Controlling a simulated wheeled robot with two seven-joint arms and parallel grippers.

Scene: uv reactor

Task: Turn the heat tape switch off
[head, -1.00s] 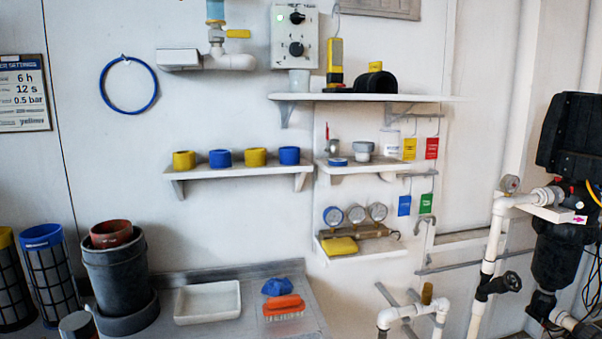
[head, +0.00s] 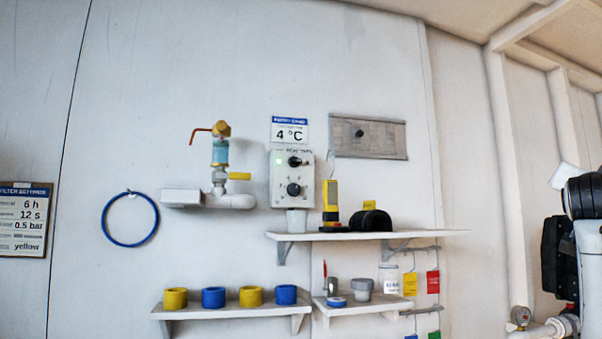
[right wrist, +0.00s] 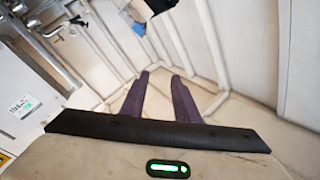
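The heat tape control box (head: 292,178) is a pale box on the wall in the head view, above the upper shelf. It has two black knobs, an upper one (head: 295,162) and a lower one (head: 293,189), and a small green light (head: 278,161) at its upper left. The small lettering on it is blurred. My right gripper (right wrist: 168,88) shows in the right wrist view with two purple-grey fingers apart and nothing between them. It is away from the box. My left gripper is in neither view.
A sign reading 4 °C (head: 290,131) hangs above the box. The upper shelf (head: 350,236) below it bears a yellow-and-black device (head: 330,205) and a black roll (head: 371,221). A valve pipe (head: 220,198) is left of the box. A lower shelf (head: 232,310) holds yellow and blue rings.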

